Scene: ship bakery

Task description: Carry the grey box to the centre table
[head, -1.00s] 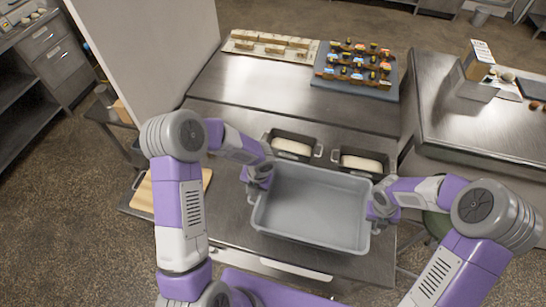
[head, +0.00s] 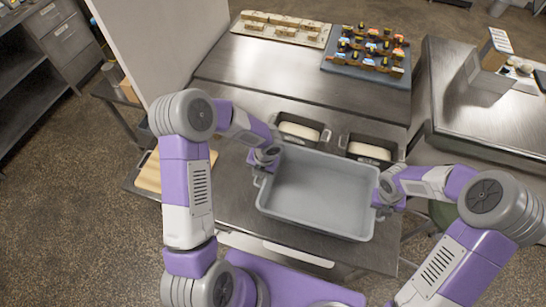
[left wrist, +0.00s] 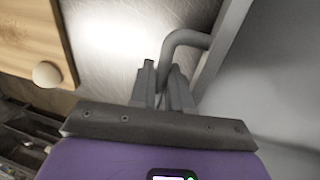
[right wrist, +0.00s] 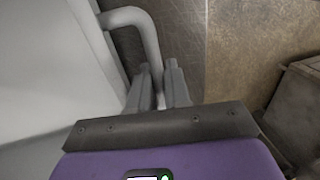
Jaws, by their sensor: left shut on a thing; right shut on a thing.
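The box looks level. Whether its underside touches the table is hidden.
Two dark tins with pale dough (head: 300,130) (head: 370,151) stand right behind the box. Farther back are a tray of pastries (head: 372,80) and a board of pale pieces (head: 318,42). A wooden board (head: 150,175) lies at left. Another steel table (head: 450,90) stands at right, across a gap.

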